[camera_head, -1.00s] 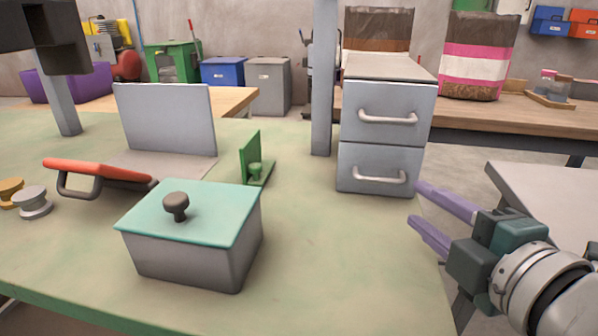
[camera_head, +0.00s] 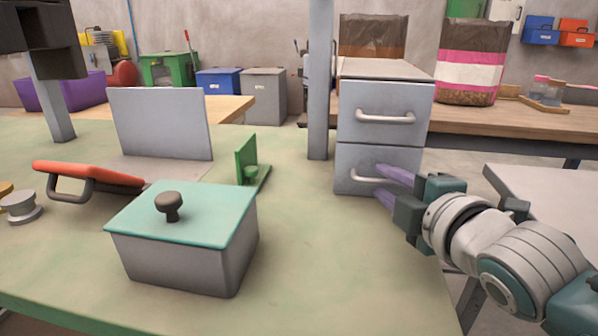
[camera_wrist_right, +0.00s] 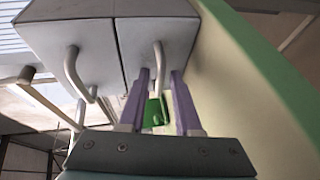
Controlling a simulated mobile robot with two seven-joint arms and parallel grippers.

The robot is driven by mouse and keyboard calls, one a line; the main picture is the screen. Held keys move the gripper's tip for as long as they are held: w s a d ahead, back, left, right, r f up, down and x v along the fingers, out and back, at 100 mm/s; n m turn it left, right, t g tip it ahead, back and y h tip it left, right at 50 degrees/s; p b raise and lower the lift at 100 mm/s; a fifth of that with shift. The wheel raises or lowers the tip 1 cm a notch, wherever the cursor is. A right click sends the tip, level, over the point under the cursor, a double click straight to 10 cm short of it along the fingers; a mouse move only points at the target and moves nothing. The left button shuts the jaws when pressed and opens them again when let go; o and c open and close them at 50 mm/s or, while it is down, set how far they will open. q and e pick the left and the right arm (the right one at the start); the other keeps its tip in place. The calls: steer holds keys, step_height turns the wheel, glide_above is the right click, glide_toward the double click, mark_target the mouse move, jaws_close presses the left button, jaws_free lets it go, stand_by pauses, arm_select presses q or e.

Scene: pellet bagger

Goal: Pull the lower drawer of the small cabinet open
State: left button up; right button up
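The small grey cabinet (camera_head: 385,68) stands at the back right of the green table, with two drawers. The lower drawer (camera_head: 350,158) is shut; its pale bar handle (camera_head: 362,180) is partly covered by my right gripper. The upper drawer (camera_head: 385,98) is also shut. My right gripper (camera_head: 381,184) is open, its purple fingers pointing at the lower drawer's front. In the right wrist view the lower handle (camera_wrist_right: 158,66) shows between the tips of the open fingers (camera_wrist_right: 160,88); I cannot tell whether they touch it. My left gripper is not in view.
A grey box with a teal lid (camera_head: 185,215) stands at the table's front. A grey post (camera_head: 318,85) rises just left of the cabinet. The table before the drawers is clear.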

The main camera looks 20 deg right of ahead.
jaws_close()
stand_by(1.1)
